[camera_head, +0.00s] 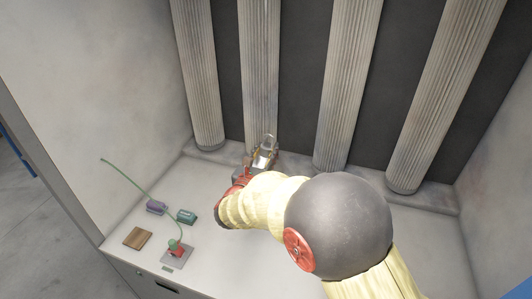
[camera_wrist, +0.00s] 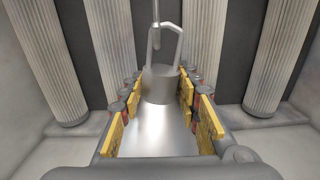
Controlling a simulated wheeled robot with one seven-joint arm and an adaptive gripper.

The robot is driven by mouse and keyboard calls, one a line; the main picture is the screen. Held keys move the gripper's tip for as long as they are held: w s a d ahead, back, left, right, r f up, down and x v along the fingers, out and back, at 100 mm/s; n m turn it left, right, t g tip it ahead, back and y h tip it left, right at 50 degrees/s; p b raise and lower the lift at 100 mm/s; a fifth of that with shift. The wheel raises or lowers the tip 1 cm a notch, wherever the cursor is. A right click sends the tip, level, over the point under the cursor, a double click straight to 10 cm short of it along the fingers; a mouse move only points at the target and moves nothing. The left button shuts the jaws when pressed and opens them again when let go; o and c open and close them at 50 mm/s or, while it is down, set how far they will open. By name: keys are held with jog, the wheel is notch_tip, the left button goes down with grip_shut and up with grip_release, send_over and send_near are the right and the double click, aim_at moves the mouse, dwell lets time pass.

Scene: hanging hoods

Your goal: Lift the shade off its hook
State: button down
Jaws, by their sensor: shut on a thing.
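The shade (camera_wrist: 160,88) is a shiny metal bell with a narrow neck, a wide lower part and a loop (camera_wrist: 179,45) on top. In the wrist view it stands upright between the yellow-padded fingers of my gripper (camera_wrist: 163,112), which is shut on it. A thin metal hook rod (camera_wrist: 155,12) comes down from above to the loop. I cannot tell whether the loop still bears on the hook. In the head view the shade (camera_head: 265,154) is small, held by my gripper (camera_head: 258,162) in front of a column; the hook is hard to make out there.
Several pale fluted columns (camera_head: 345,85) stand along the dark back wall. On the grey counter (camera_head: 205,265) at left are a wooden block (camera_head: 137,238), a purple box (camera_head: 156,207), a green box (camera_head: 187,216) and a red device (camera_head: 176,249) with a green stalk. The counter right of these is clear.

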jog(key=shift+r, duration=0.15)
jog(key=shift+w+a+r+p, duration=0.15)
jog(key=shift+a+r+p, duration=0.1)
jog(key=shift+r, duration=0.15)
jog(key=shift+w+a+r+p, duration=0.1)
jog(key=shift+a+r, duration=0.15)
jog(key=shift+r, duration=0.15)
jog(key=shift+s, duration=0.15)
jog(key=shift+v, duration=1.7)
jog(key=v, duration=1)
jog(key=shift+r, duration=0.15)
